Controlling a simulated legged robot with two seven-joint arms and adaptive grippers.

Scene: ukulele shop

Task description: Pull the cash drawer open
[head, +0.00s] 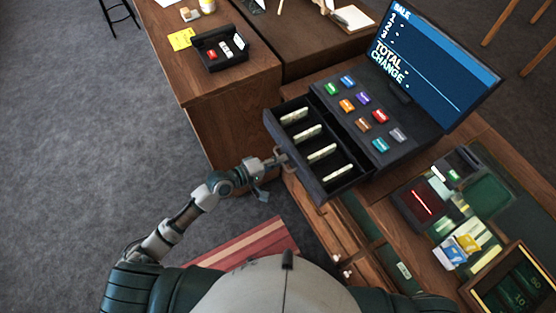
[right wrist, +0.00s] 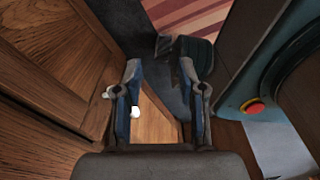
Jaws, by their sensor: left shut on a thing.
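The cash drawer (head: 329,193) sticks out from under the black register (head: 372,118) and stands open, with pale notes lying in its several compartments. My left gripper (head: 277,160) is at the middle of the drawer's front and shut on its handle. The fingers and handle are small and partly overlap in the head view. My right gripper (right wrist: 162,80) shows in the right wrist view with its two fingers apart and nothing between them.
The register's screen (head: 435,52) shows total and change. Right of the drawer, the counter holds a card reader (head: 422,198) and small boxes (head: 458,247). A black tray (head: 220,50) sits on the left counter. In the right wrist view, a wooden cabinet front (right wrist: 55,65) stands close at left.

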